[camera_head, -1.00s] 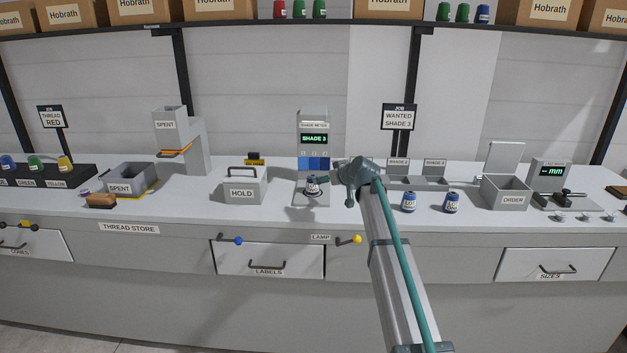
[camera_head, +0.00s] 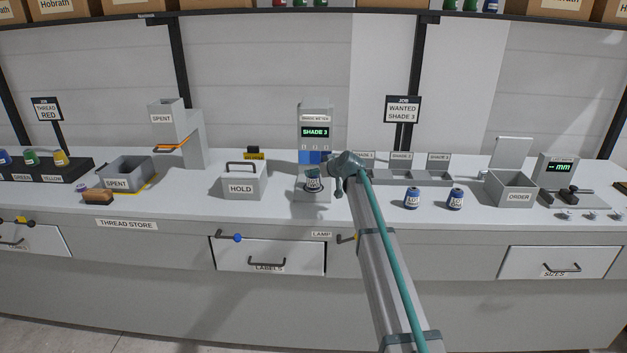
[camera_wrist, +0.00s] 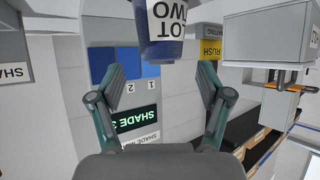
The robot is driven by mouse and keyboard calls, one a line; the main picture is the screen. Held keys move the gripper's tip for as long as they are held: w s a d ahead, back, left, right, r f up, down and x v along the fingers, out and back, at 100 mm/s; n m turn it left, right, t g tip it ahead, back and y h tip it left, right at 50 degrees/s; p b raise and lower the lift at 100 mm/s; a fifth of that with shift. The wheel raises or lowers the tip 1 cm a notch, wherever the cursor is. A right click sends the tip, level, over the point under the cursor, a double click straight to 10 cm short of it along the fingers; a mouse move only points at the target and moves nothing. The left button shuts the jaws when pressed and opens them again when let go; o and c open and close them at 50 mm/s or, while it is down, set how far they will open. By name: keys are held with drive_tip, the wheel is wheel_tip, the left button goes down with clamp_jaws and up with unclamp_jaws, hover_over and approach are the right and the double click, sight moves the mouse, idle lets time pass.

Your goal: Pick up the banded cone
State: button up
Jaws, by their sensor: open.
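A blue cone with a white label band (camera_head: 313,183) stands on the plate of the shade meter (camera_head: 315,114), whose screen reads SHADE 3. In the wrist view a blue cone lettered LOT TWO (camera_wrist: 163,30) shows at the top edge, cut off by it. My gripper (camera_wrist: 163,75) is open and empty, with one finger on each side below that cone in the picture and clear of it. In the head view my arm comes in from the right of the meter, and its fingers are hard to make out. Two similar labelled cones (camera_head: 412,198) (camera_head: 455,199) stand to the right.
The HOLD box (camera_head: 243,182) stands left of the meter. Low shade compartments (camera_head: 428,178) and the ORDER box (camera_head: 510,190) are to the right. The SPENT bin (camera_head: 128,172) and a brown block (camera_head: 98,197) are farther left. Counter in front of HOLD is clear.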

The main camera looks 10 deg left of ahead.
drive_tip(key=p+x, duration=0.1)
drive_tip(key=x, duration=0.2)
drive_tip(key=shift+w+a+f, duration=0.25)
drive_tip(key=c, duration=1.3)
drive_tip(key=shift+c, duration=0.6)
drive_tip(key=shift+r, duration=0.1)
